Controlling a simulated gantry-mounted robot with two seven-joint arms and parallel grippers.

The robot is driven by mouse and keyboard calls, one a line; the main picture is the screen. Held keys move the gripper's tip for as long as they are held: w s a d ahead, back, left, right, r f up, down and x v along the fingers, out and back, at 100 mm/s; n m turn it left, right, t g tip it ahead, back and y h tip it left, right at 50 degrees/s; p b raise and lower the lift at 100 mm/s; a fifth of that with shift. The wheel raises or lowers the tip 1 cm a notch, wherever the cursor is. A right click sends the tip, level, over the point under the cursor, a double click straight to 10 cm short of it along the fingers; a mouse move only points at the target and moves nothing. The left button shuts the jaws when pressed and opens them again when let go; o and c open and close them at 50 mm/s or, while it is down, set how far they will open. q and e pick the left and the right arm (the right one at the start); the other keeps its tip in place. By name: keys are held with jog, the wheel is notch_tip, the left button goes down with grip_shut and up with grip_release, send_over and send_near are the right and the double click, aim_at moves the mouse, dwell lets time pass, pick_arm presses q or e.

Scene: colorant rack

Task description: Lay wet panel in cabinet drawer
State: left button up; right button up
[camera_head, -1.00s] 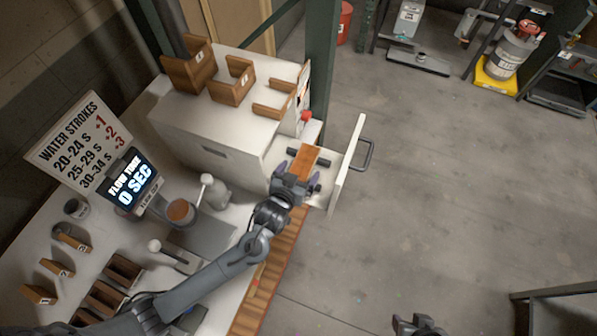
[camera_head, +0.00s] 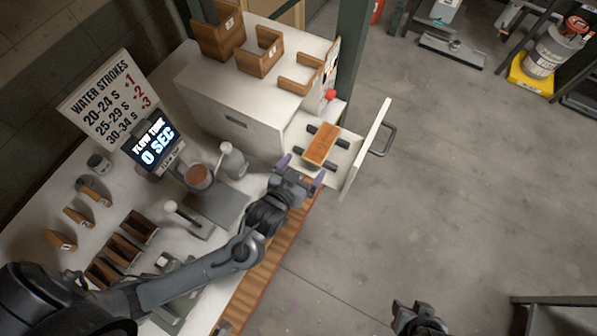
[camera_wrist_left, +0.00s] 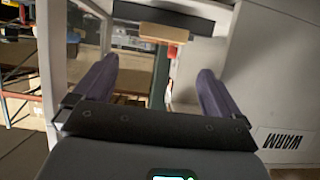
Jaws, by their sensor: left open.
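The panel (camera_head: 321,144) is an orange-brown rectangle lying inside the open cabinet drawer (camera_head: 347,178), across dark bars. The white cabinet (camera_head: 234,110) stands at the back of the bench, its drawer pulled out to the right. My left gripper (camera_head: 305,172) is open and empty, just in front of the drawer and apart from the panel. In the left wrist view its two purple fingers (camera_wrist_left: 155,90) are spread, with the panel's edge (camera_wrist_left: 164,32) beyond them. My right gripper (camera_head: 420,318) is at the bottom edge; its jaw state is unclear.
A "WARM" label (camera_wrist_left: 282,141) shows on a pale front in the wrist view. Wooden holders (camera_head: 259,56) stand on the cabinet. A flow time display (camera_head: 156,144), a white bottle (camera_head: 232,160) and wooden blocks occupy the bench. Open floor lies right of the drawer.

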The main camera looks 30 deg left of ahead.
pick_arm(q)
jog(key=s+a+f+m+g, duration=0.1)
jog(key=s+a+g, duration=0.1)
jog(key=s+g, duration=0.3)
jog(key=s+a+f+m+g, duration=0.1)
jog(key=s+a+g, duration=0.2)
jog(key=s, duration=1.1)
jog(key=shift+a+g, duration=0.3)
jog(key=shift+g, duration=0.7)
jog(key=shift+r, duration=0.1)
